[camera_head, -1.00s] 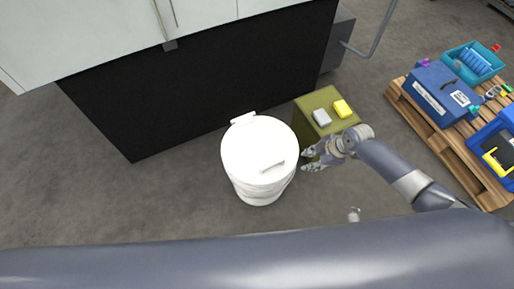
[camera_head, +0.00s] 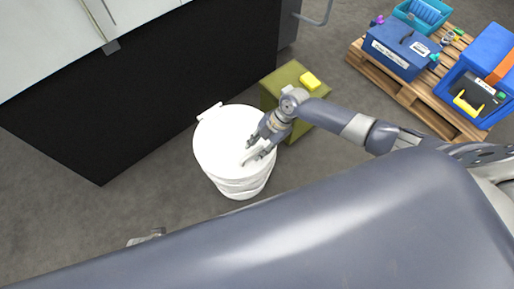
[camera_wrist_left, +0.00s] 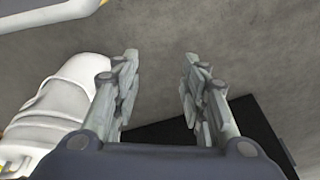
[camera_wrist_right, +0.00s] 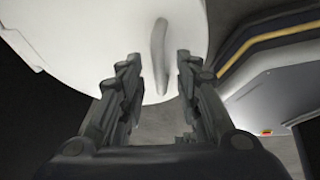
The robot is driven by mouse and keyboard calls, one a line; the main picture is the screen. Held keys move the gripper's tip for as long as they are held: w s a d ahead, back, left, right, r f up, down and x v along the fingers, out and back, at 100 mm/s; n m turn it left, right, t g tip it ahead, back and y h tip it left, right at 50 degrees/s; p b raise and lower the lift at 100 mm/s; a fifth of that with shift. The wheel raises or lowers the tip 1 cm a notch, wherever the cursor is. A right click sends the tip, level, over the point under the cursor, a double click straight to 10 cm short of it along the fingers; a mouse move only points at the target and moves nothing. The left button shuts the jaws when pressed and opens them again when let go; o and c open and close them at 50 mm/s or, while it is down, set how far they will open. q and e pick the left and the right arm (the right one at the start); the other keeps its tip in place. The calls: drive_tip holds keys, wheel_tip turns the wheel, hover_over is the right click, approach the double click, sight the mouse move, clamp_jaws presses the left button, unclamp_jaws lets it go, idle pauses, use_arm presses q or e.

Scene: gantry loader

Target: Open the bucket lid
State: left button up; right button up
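The white bucket (camera_head: 240,186) stands upright on the floor, its round white lid (camera_head: 217,137) closed. A raised handle (camera_head: 249,158) lies on the lid near its front right edge, and a hinge tab sits at the back. My right gripper (camera_head: 258,148) is over the lid at the handle. In the right wrist view, its open fingers (camera_wrist_right: 158,62) are either side of the handle (camera_wrist_right: 158,40); contact cannot be told.
A wooden pallet (camera_head: 415,93) with blue cases is at the right. Floor left of the bucket is clear.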

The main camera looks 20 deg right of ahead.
use_arm(q)
drive_tip(key=shift+w+r, duration=0.1)
drive_tip(key=shift+r, duration=0.2)
use_arm(e)
drive_tip(key=shift+a+f, duration=0.2)
drive_tip(key=shift+f, duration=0.15)
drive_tip(key=shift+c, duration=0.5)
clamp_jaws()
drive_tip(key=shift+w+r, duration=0.1)
drive_tip(key=shift+r, duration=0.05)
